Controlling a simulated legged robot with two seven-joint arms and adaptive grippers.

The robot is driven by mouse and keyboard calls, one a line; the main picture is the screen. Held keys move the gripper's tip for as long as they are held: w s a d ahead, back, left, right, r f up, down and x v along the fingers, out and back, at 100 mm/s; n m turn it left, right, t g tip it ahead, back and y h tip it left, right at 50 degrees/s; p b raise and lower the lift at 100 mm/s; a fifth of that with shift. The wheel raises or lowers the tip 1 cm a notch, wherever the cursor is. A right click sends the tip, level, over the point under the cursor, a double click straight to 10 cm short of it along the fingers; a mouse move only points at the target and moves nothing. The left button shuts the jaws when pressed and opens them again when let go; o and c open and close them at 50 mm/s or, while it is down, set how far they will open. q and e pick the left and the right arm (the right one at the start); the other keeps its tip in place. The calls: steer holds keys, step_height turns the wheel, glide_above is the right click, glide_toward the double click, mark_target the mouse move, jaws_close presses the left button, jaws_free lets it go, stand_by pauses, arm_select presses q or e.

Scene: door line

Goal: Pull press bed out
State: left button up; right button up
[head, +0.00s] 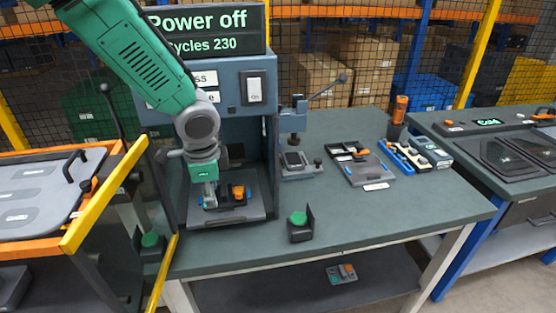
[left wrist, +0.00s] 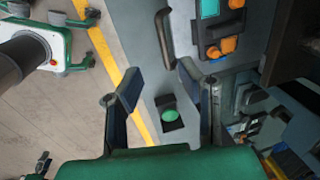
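The press bed (head: 243,212) is a dark grey plate in the lower opening of the blue-grey press (head: 247,70). It carries a fixture with orange and teal parts (head: 238,192). My left gripper (head: 209,198) is above the bed's front left, pointing down, and hides part of it. In the left wrist view, the two dark fingers of my left gripper (left wrist: 160,78) are spread with nothing between the tips. A dark bar handle (left wrist: 165,38) on the bed's edge lies just ahead of the gap. I cannot tell whether the fingers touch it. My right gripper is not in view.
The press display (head: 205,30) reads "Power off" and "Cycles 230". Green buttons stand at the bench front (head: 299,219) and left of the press (head: 150,240). Trays and tools lie right on the bench.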

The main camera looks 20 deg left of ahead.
arm_select(q)
steer(key=s+d+f+n+h+b, duration=0.1)
steer(key=s+d+f+n+b, duration=0.1)
steer(key=s+f, duration=0.4)
steer(key=s+d+f+n+g+h+b, duration=0.1)
steer(key=s+f, duration=0.5)
steer(key=f, duration=0.7)
steer(key=s+d+f+n+b, duration=0.3)
steer(key=s+f+b, duration=0.3)
steer(key=f, duration=0.4)
steer(key=shift+s+d+n+g+h, duration=0.2)
steer(key=shift+s+n+g+h, duration=0.15)
steer(key=shift+s+n, duration=0.4)
steer(key=s+f+n+b, duration=0.1)
steer(key=s+f, duration=0.1)
steer(key=s+a+f+n+y+b, duration=0.1)
steer(key=s, duration=0.1)
steer(key=s+a+f+n+b, duration=0.1)
steer(key=s+f, duration=0.1)
steer(key=s, duration=0.1)
steer(key=shift+f, duration=0.3)
steer(key=shift+c, duration=0.8)
steer(key=shift+s+a+f+n+y, duration=0.1)
steer(key=shift+s+n+y, duration=0.15)
steer(key=shift+s, duration=0.05)
jaws_close()
steer(key=shift+a, duration=0.15)
